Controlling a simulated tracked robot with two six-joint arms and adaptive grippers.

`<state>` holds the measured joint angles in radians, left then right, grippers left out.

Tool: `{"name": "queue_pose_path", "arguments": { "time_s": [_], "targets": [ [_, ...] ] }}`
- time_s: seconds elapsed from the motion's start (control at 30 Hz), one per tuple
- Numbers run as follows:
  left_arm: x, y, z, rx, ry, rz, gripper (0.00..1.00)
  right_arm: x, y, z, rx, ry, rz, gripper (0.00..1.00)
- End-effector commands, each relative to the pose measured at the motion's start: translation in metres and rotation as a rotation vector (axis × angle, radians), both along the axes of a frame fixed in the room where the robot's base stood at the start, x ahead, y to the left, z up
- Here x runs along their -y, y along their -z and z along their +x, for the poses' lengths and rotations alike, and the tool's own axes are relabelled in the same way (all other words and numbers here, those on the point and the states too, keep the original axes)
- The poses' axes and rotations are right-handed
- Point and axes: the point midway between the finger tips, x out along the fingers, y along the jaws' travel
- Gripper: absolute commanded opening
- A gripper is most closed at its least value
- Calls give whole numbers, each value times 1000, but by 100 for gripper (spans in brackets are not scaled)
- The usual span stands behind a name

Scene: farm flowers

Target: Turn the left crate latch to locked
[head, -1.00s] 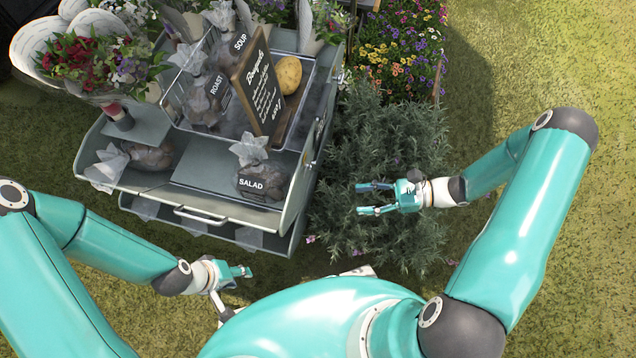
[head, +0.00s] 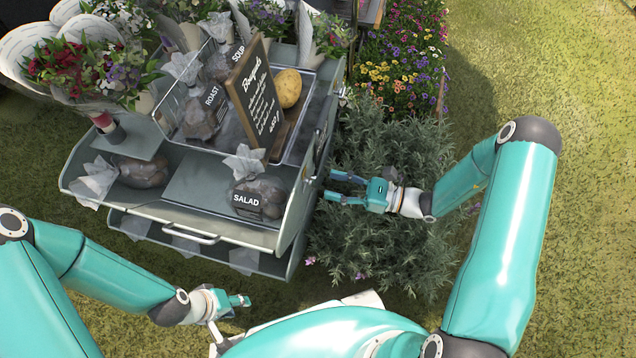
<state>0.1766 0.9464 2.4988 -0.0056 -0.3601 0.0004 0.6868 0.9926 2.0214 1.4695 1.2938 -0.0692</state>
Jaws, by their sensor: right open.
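The grey metal crate stand (head: 292,208) has an upper tray with a front handle and a lower drawer beneath it. Small metal fittings show along its right side, but I cannot make out which is the left crate latch or how it is turned. My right gripper (head: 336,187) is open and empty, its fingers pointing left at the stand's right side, close to the wall. I cannot tell if it touches. My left gripper (head: 246,301) is low in front of the stand, apart from it; its fingers are seen edge-on.
A bag labelled SALAD (head: 260,198) and another bag (head: 142,172) lie in the upper tray. Leafy bushes (head: 385,240) fill the space under my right gripper. Open grass lies at the right.

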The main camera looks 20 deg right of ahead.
Motion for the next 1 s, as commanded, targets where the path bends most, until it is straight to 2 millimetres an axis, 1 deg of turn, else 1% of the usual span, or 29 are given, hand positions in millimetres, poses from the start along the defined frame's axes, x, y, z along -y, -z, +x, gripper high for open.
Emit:
{"name": "queue_pose_path", "arguments": {
  "time_s": [0.03,0.1,0.27,0.43,0.67,0.77,0.8,0.97,1.0],
  "targets": [
    [0,4,0,0,0,0,40,-10,2,5,1,-5,0,49],
    [0,6,0,0,0,0,40,-19,2,11,0,-4,0,49],
    [0,10,0,0,0,0,40,-33,1,21,-1,-3,-1,49],
    [0,10,0,0,0,0,40,-38,0,25,-1,0,0,49],
    [0,10,0,0,0,0,40,-38,0,25,-1,1,-1,49],
    [0,10,0,0,0,0,40,-37,0,25,-1,1,-1,34],
    [0,10,0,0,0,0,40,-37,0,25,-1,1,-1,27],
    [0,10,0,0,0,0,40,-37,0,25,-1,2,-1,0],
    [0,10,0,0,0,0,40,-37,0,25,-1,3,-1,0]
  ]
}}
